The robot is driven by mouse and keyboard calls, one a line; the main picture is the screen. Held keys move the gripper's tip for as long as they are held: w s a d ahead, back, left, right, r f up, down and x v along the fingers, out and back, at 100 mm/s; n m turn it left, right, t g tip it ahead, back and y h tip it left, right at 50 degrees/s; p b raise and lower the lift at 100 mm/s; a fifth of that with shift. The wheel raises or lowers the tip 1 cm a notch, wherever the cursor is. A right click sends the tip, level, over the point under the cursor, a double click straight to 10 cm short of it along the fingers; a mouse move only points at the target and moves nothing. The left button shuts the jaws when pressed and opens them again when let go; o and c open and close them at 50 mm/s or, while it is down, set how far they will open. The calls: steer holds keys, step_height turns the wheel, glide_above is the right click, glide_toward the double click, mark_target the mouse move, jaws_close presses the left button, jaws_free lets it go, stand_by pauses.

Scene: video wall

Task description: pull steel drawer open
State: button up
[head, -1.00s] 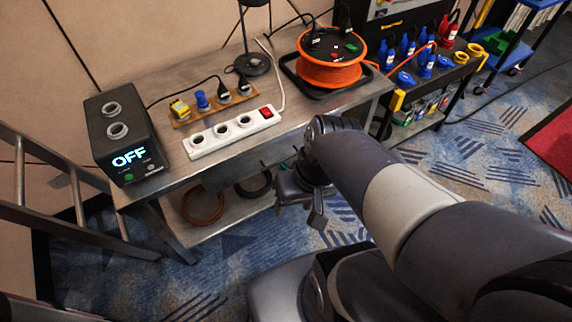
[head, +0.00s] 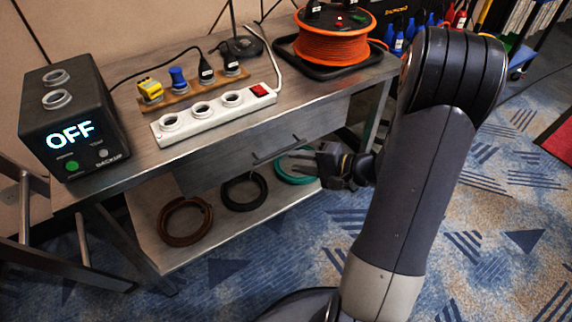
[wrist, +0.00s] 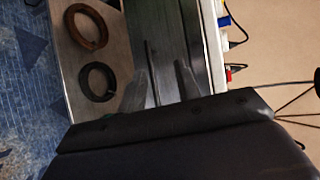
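The steel drawer (head: 222,163) sits under the bench top, and its front looks closed. A thin dark bar handle (head: 278,150) runs along that front. My gripper (head: 322,162) is just right of the handle's right end in the head view, in front of the bench. In the wrist view, the two fingers of my gripper (wrist: 162,85) stand apart with nothing clamped. The bar handle (wrist: 151,72) shows in the gap, closer to the left finger. I cannot tell whether the fingers reach around it. The drawer front (wrist: 172,35) lies beyond the fingers.
The steel bench (head: 130,178) carries a black power box (head: 75,120) reading OFF, a white power strip (head: 215,112) and an orange cable reel (head: 330,45). Cable coils lie on the lower shelf (head: 222,222). A ladder (head: 25,210) stands left. Carpet in front is open.

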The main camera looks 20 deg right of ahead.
mark_target(282, 150)
steer(key=w+d+f+m+t+h+b, duration=0.1)
steer(key=w+d+f+m+t+b, duration=0.15)
steer(key=d+f, duration=0.25)
steer(key=shift+n, duration=0.35)
steer(key=x, duration=1)
steer(key=shift+w+a+r, duration=0.25)
steer(key=shift+w+a, duration=0.05)
steer(key=shift+a, duration=0.05)
jaws_close()
